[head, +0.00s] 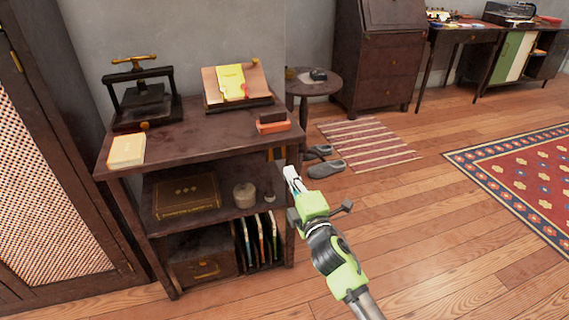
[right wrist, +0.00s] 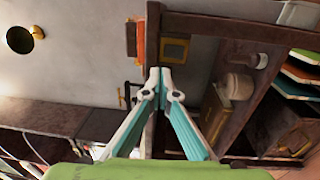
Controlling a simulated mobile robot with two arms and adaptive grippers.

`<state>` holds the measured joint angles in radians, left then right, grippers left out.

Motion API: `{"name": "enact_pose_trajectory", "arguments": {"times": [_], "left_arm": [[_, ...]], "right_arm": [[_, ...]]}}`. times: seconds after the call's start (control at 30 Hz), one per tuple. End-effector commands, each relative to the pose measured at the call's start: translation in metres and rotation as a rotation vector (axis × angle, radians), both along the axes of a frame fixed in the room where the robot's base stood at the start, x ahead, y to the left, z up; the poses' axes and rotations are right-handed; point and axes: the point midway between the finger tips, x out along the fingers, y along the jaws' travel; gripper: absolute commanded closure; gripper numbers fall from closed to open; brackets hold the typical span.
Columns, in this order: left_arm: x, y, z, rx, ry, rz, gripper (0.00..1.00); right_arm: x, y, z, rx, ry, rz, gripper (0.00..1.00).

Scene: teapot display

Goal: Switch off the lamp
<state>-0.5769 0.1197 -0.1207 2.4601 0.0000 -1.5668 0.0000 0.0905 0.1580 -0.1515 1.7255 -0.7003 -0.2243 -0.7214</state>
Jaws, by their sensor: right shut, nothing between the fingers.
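No lamp can be made out for certain. In the right wrist view a dark round fitting (right wrist: 20,40) with a brass end shows at the upper left against the pale wall; I cannot tell whether it is the lamp. My right gripper (head: 291,173) is shut and empty, in front of the right end of the dark wooden shelf unit (head: 190,150) in the head view. Its closed fingertips (right wrist: 160,73) also show in the right wrist view, pointing toward the shelf. My left gripper is out of view.
The shelf top bears a black press (head: 143,97), a book stand (head: 240,104), a pale yellow pad (head: 127,150) and stacked small boxes (head: 272,122). A round side table (head: 313,86) stands behind, with slippers (head: 325,169) on the floor.

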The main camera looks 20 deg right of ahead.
Motion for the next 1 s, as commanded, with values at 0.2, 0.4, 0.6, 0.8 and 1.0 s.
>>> {"name": "enact_pose_trajectory", "arguments": {"times": [0.2, 0.4, 0.6, 0.8, 1.0], "left_arm": [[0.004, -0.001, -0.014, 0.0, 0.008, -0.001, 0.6], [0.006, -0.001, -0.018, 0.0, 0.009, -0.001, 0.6], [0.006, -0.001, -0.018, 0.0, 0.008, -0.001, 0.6], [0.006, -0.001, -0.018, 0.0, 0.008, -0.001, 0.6], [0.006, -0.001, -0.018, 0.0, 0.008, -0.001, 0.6]], "right_arm": [[-0.029, 0.0, 0.005, 0.001, -0.001, 0.0, 1.0], [-0.035, 0.0, 0.005, 0.0, -0.001, 0.0, 1.0], [-0.034, 0.0, 0.005, 0.0, -0.001, 0.0, 1.0], [-0.035, 0.0, 0.004, 0.004, 0.001, -0.002, 1.0], [-0.064, -0.02, -0.036, 0.223, 0.147, -0.099, 1.0]]}}
